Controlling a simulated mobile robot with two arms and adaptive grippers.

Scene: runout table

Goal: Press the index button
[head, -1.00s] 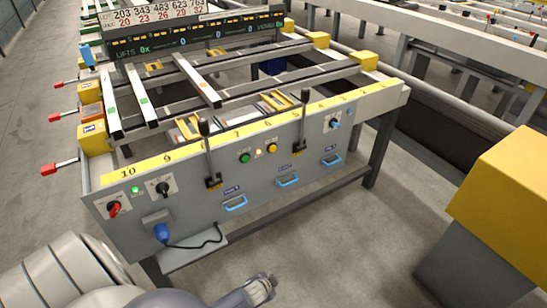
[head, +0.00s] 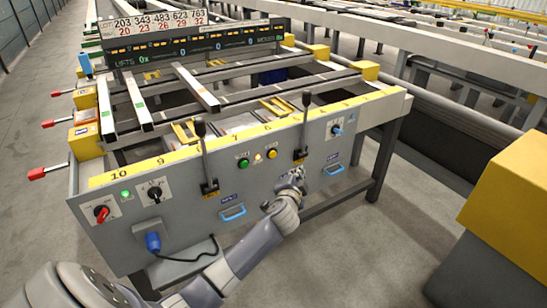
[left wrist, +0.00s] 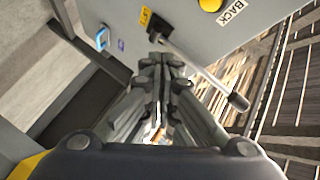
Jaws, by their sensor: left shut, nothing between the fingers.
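In the left wrist view the yellow button (left wrist: 210,4) shows at the top edge, labelled BACK. The green button's label is too small to read. My left gripper (head: 297,176) is shut and empty, in front of the panel, below and right of both buttons and just below the right-hand black lever (head: 302,125). In the left wrist view its closed fingers (left wrist: 166,60) point at the panel beside that lever (left wrist: 205,72). My right gripper is out of view.
A second lever (head: 204,155) stands left of the green button. Blue handles (head: 233,212) (head: 333,169), a red knob (head: 102,212) and a blue plug (head: 153,241) stick out from the panel. A yellow-topped block (head: 512,195) stands at the right.

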